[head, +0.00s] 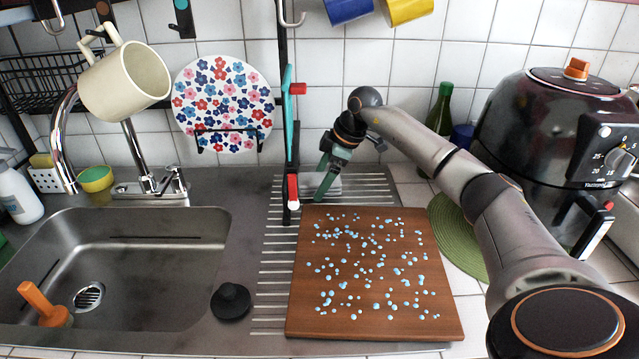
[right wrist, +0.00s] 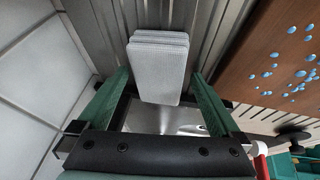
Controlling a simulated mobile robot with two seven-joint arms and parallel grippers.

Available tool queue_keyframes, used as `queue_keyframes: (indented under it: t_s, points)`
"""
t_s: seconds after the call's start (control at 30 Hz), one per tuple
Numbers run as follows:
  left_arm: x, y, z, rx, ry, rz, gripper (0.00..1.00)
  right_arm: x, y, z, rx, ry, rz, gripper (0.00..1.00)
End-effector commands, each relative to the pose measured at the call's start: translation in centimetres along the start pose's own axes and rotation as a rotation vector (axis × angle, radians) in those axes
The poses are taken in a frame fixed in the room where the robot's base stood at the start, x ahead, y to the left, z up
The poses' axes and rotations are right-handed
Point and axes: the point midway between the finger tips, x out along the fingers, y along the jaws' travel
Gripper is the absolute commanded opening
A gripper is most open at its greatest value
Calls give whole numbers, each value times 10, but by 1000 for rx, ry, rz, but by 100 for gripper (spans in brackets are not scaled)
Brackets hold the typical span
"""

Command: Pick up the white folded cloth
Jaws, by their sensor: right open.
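The white folded cloth (right wrist: 158,65) lies on the ribbed metal drainboard, seen in the right wrist view with its folded layers at the far end. In the head view a pale bit of it (head: 329,184) shows beside my right gripper, which partly hides it. My right gripper (head: 322,178) is open and low over the drainboard, behind the cutting board. In the right wrist view its two green fingers (right wrist: 160,82) stand on either side of the cloth, with a gap on both sides. My left gripper is not in view.
The speckled wooden cutting board (head: 365,260) lies just in front. A dark post with a teal and red item (head: 290,130) stands close left of my gripper. The tiled wall (head: 385,70) is behind, the sink (head: 140,260) left, the air fryer (head: 545,140) right.

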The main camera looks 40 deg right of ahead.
Motion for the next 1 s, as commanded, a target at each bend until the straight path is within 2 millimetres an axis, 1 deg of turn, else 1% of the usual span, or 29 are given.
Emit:
queue_keyframes:
  t_s: [0.2, 0.23, 0.83, 0.87, 1.0]
  points:
    - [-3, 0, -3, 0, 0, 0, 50, 2, 0, 1, 1, -2, -1, 100]
    - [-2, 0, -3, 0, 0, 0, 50, 2, 0, 2, 1, -1, -1, 98]
    - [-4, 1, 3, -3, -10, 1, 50, 3, -1, 2, 0, -2, -1, 30]
    - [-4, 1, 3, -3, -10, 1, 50, 3, -1, 2, 0, -2, -1, 27]
    - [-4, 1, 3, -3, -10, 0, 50, 3, -1, 1, 0, -1, -1, 27]
